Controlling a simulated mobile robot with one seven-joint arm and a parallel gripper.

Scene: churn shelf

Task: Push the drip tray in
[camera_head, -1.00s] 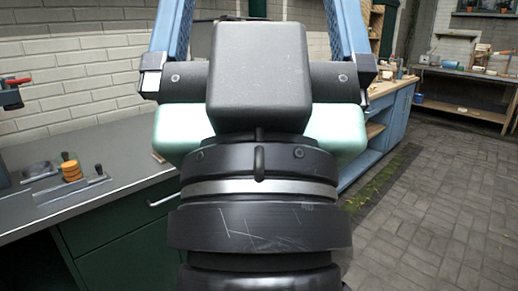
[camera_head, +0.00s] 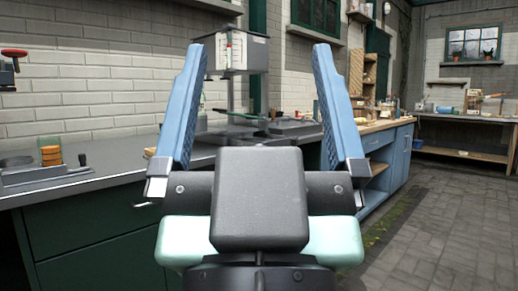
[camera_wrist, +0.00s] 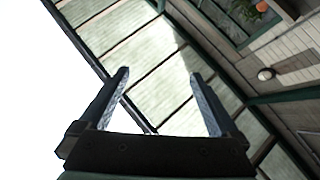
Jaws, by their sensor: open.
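My gripper (camera_head: 260,50) points up and away from me in the head view, its two blue fingers spread wide with nothing between them. It also shows open in the wrist view (camera_wrist: 159,73), against a glazed roof. Beyond the fingers, a device with a pale box-shaped head (camera_head: 238,52) and a grey column stands on the counter by the brick wall. A low dark tray-like part (camera_head: 295,127) lies at its foot, partly behind my right finger. I cannot tell whether this is the drip tray or how far out it is. My gripper touches nothing.
A grey counter (camera_head: 100,188) with green fronts runs along the left wall. A blue cabinet (camera_head: 403,150) stands farther back. Paved floor (camera_head: 440,220) is open at right.

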